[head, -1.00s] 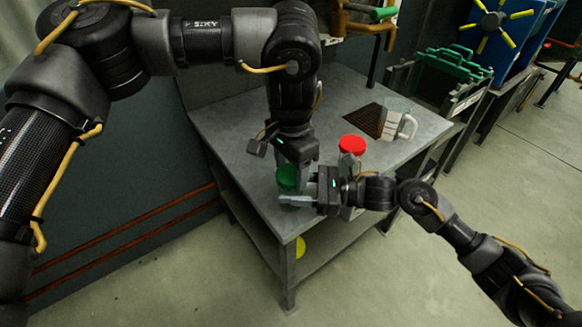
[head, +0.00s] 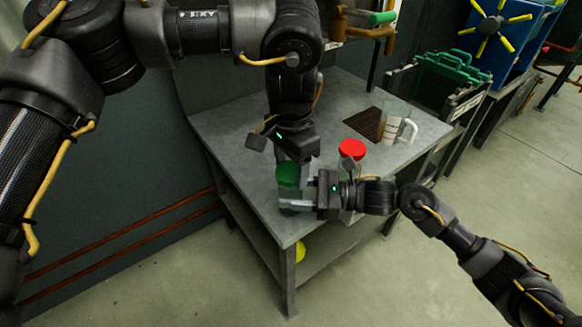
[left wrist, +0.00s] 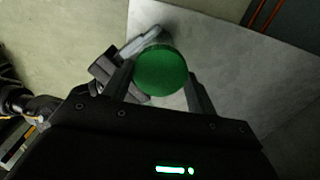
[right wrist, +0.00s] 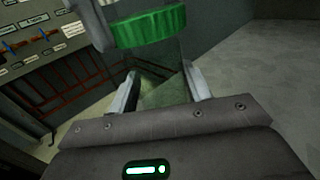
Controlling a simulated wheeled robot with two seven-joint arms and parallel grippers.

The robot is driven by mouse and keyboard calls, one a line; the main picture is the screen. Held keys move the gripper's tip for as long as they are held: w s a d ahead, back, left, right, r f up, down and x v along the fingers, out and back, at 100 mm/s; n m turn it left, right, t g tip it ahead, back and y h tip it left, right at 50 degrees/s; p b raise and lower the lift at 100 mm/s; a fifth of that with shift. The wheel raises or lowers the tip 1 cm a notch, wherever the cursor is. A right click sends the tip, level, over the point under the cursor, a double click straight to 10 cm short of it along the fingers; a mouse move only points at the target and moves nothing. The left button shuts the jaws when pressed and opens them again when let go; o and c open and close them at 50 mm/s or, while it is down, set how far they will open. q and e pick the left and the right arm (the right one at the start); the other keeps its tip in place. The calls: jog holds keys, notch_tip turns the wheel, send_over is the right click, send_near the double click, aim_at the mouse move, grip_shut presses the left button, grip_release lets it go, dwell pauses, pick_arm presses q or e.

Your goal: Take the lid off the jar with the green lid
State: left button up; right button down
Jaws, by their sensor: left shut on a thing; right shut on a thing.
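The jar with the green lid stands near the table's front corner in the head view. Its green lid (head: 289,174) also shows as a round disc in the left wrist view (left wrist: 162,70). My left gripper (head: 291,165) comes down from above and is shut on the lid, one finger on each side. My right gripper (head: 296,204) reaches in from the right and is shut on the clear jar body (right wrist: 162,85), below the lid (right wrist: 148,26). The fingers hide part of the jar. I cannot tell whether lid and jar are apart.
A jar with a red lid (head: 352,148) stands just behind my right gripper. A clear mug with a white handle (head: 398,126) and a dark square patch (head: 369,123) are farther back on the grey table (head: 232,128). The table's left part is clear.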

aim_at(291, 171)
dwell(0.3)
pick_arm(q)
jog(key=shift+r, duration=2.05)
pick_arm(e)
jog(key=c, duration=0.6)
grip_release()
pick_arm(q)
notch_tip(291, 171, down, 2)
jog(key=shift+b, duration=0.95)
pick_arm(e)
jog(key=shift+s+d, duration=0.15)
jog(key=shift+d, duration=1.85)
jog(key=shift+s+d, duration=0.2)
jog(key=shift+d, duration=1.85)
jog(key=shift+s+d, duration=0.15)
jog(key=shift+d, duration=1.85)
